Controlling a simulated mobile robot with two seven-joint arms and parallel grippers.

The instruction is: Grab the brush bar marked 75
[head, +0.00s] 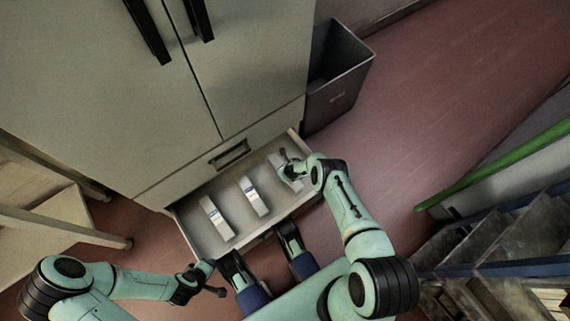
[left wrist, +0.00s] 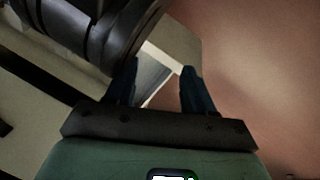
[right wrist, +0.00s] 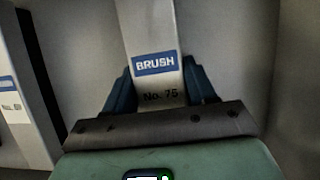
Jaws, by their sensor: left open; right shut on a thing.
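The brush bar marked No. 75 (right wrist: 155,85) stands between the fingers of my right gripper (right wrist: 160,95) in the right wrist view, with a blue BRUSH label above its number. My right gripper is shut on it. In the head view this bar (head: 276,162) is at the right end of the open drawer (head: 203,238), partly hidden by my right gripper (head: 288,168). Two other pale bars lie in the drawer, a middle one (head: 254,196) and a left one (head: 216,218). My left gripper (left wrist: 158,85) is open and empty, outside the drawer's front left.
The drawer belongs to a pale cabinet (head: 235,70) with dark handles. A grey bin (head: 335,85) stands right of it. Wooden shelving (head: 60,215) is at left. Dark steps (head: 500,245) and a green rail (head: 500,165) are at right. Red floor between is clear.

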